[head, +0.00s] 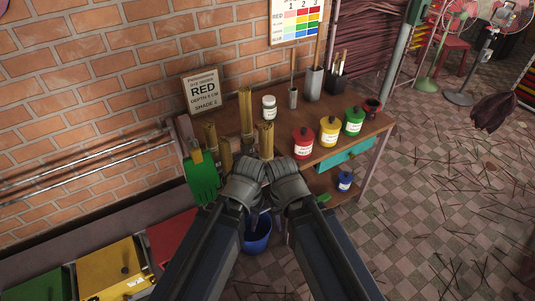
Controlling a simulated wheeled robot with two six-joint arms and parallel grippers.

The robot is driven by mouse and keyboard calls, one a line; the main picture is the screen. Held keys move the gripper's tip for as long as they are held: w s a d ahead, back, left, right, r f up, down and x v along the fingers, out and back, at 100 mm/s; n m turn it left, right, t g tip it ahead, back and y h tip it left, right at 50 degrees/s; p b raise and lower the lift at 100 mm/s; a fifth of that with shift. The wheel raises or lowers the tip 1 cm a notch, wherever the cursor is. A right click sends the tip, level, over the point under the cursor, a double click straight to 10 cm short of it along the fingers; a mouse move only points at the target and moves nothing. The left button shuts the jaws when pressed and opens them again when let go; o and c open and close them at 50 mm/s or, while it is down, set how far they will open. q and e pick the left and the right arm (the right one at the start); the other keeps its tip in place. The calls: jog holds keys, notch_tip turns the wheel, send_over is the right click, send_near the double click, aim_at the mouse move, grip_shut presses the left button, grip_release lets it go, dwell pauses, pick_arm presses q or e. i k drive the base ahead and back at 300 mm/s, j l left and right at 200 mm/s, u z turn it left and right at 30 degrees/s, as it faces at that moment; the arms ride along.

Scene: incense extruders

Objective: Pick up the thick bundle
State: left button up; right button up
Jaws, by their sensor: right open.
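Several tan bundles of sticks stand upright on the left part of the wooden table: a tall one (246,112) at the back, one (266,139) in front of it to the right, one (210,134) at the left, and a lower one (225,154). I cannot tell for sure which is the thick bundle. My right gripper (281,168) and my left gripper (249,170) are side by side at the table's front edge, just below the front bundle in the picture. Their fingers are mostly hidden behind the wrists. No bundle is visibly held.
Red (303,144), yellow (329,131) and green (353,122) jars stand to the right. A green scoop-like tool (201,180) is at the table's left end. A blue bucket (258,236) is below.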

aim_at(265, 127)
jog(key=i+l+u, duration=0.6)
jog(key=l+u, duration=0.2)
jog(key=u, duration=0.15)
